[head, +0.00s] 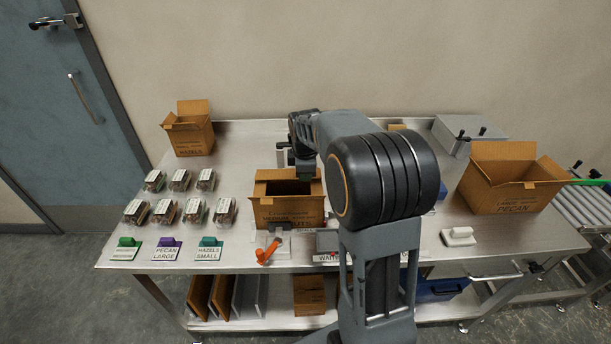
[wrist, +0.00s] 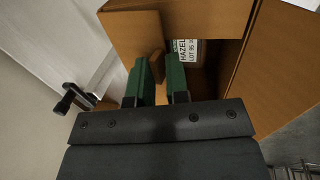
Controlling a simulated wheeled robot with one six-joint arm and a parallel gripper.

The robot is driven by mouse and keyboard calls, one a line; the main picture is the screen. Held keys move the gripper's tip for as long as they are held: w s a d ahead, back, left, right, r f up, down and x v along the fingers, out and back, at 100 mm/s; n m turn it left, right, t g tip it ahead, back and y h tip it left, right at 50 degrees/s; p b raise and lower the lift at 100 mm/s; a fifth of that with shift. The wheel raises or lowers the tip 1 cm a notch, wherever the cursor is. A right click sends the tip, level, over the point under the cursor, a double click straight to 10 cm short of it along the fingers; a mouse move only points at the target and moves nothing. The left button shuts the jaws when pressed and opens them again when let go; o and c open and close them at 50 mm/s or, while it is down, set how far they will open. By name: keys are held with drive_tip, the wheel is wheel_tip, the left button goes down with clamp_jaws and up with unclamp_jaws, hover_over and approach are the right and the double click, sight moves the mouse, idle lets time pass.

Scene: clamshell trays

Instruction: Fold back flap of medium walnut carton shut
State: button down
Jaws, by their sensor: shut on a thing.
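Which flap this is cannot be told for certain. Inside the carton (wrist: 245,60) a white label reading "HAZEL" and "LOT 95" (wrist: 187,50) shows.
An open carton (head: 190,136) stands at the back left and a larger open pecan carton (head: 512,190) at the right. Several clamshell trays (head: 180,180) lie left. An orange-handled tool (head: 268,250) lies in front of the middle carton.

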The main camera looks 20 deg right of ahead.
drive_tip(key=shift+w+r, duration=0.1)
drive_tip(key=c, duration=1.1)
unclamp_jaws()
drive_tip(key=shift+c, duration=0.2)
drive_tip(key=v, duration=1.3)
drive_tip(key=shift+r, duration=0.35)
